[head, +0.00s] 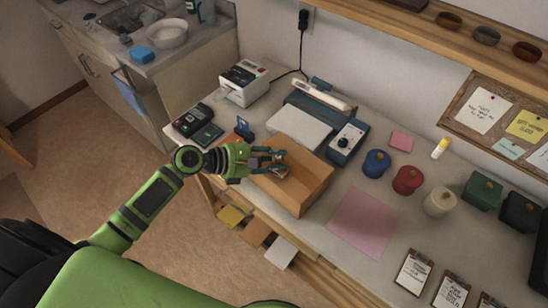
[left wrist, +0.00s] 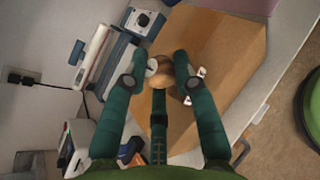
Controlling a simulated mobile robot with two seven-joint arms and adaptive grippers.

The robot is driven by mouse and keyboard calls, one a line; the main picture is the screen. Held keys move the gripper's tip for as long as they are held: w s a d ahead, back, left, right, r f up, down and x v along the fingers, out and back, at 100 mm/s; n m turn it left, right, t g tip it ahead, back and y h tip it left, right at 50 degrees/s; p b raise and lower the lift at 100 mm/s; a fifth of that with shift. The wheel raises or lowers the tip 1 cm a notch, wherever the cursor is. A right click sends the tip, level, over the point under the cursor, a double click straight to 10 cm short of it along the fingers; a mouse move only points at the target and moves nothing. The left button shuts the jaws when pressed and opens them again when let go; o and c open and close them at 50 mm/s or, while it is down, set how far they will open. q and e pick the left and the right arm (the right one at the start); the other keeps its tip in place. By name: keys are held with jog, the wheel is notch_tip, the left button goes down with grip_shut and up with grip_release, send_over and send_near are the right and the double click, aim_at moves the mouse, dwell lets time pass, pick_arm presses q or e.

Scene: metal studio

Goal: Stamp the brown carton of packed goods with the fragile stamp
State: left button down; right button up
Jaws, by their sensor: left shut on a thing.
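The brown carton (head: 306,188) stands at the table's front edge, its top facing up. It also fills the middle of the left wrist view (left wrist: 225,50). My left gripper (head: 279,160) is over the carton's far left part. In the left wrist view its fingers (left wrist: 167,78) are closed around a stamp with a round wooden knob (left wrist: 160,72). The stamp's lower part is mostly hidden by the fingers, and its label cannot be read. I cannot tell whether the stamp touches the carton. My right gripper is not in view.
A pink sheet (head: 362,222) lies flat beside the carton. A label printer (head: 243,84) is at the back left.

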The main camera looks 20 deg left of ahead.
pick_arm(q)
jog(key=shift+f, duration=0.3)
jog(key=shift+f+b, duration=0.4)
dwell(0.3)
notch_tip(320, 180, up, 7)
jog(key=p, duration=0.8)
jog(key=shift+r, duration=0.15)
